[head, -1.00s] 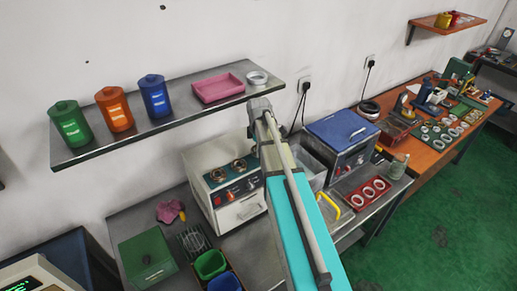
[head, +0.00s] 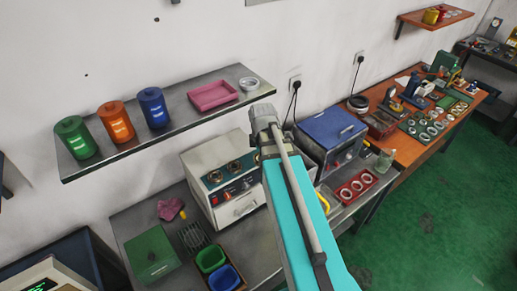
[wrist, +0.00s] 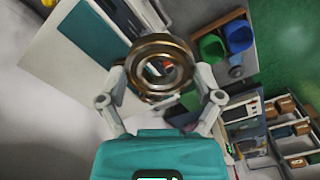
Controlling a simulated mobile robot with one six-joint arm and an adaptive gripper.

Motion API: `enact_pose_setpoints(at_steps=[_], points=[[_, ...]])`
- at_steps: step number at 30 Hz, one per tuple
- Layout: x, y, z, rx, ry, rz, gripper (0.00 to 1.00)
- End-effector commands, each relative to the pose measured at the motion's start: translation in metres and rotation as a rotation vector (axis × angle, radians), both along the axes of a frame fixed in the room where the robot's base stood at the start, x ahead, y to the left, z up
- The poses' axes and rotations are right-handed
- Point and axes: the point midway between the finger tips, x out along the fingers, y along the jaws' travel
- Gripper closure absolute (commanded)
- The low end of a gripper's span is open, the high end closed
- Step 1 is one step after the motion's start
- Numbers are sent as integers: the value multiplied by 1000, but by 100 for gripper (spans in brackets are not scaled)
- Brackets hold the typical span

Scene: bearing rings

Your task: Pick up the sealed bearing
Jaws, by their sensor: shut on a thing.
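In the wrist view my gripper (wrist: 161,78) is shut on a bearing ring (wrist: 151,47). The ring has a brass-coloured outer band and a darker inner band, and I see through its open middle. The fingers sit at its left and right sides. I cannot tell from its face whether it is sealed. In the head view my arm reaches up past the bench, and its gripper and the held ring cannot be made out.
A wall shelf (head: 107,162) carries jars, a pink tray (head: 213,95) and a pale ring (head: 249,84). Below, the bench (head: 133,219) holds a white machine, a blue-lidded box (head: 331,127) and a red ring tray (head: 341,193). An orange table (head: 408,150) stands right. Green floor (head: 430,220) is clear.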

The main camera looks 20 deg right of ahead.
Motion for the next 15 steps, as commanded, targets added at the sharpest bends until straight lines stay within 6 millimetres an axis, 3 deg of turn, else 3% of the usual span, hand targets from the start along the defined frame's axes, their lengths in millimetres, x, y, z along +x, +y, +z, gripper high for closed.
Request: enact_pose_setpoints(at_steps=[4, 15], points=[[-10, 1, 5, 0, 0, 0, 62], [-12, 2, 5, 0, 0, 0, 62]])
